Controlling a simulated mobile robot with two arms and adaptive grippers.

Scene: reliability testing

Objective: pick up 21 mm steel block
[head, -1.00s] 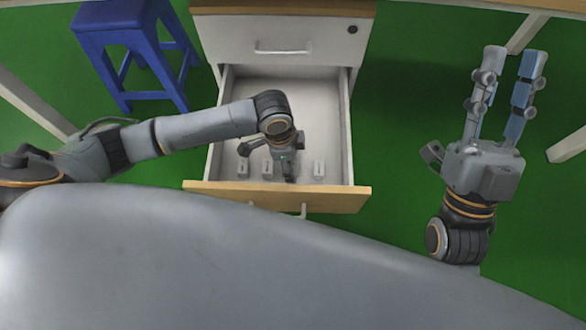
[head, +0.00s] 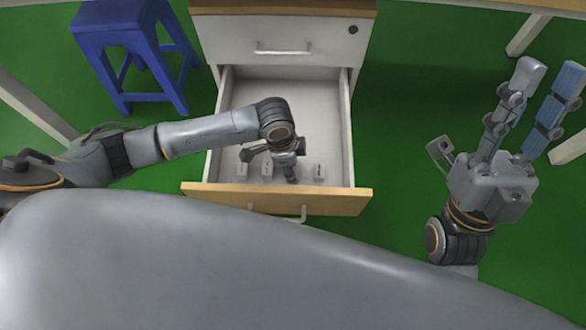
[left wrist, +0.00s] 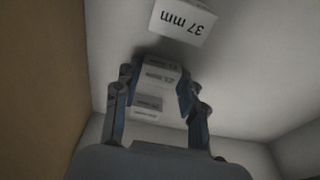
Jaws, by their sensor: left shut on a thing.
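My left gripper (head: 290,176) reaches down into the open drawer. In the left wrist view, its fingers (left wrist: 157,78) are shut on a small grey block (left wrist: 158,68) with a white label too blurred to read. I cannot tell if it is clear of the drawer floor. A block labelled "37 mm" (left wrist: 183,23) is just beyond it, and another small labelled block (left wrist: 147,104) shows between the fingers, nearer the palm. In the head view, small blocks stand at the left (head: 243,170), middle (head: 267,170) and right (head: 319,172). My right gripper (head: 550,73) is open and empty over the floor at right.
The pulled-out drawer (head: 345,135) has side walls and a wooden front (head: 335,202) close around my left gripper. The back of the drawer is empty. A blue stool (head: 115,35) stands at upper left. White table legs (head: 572,148) stand at right.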

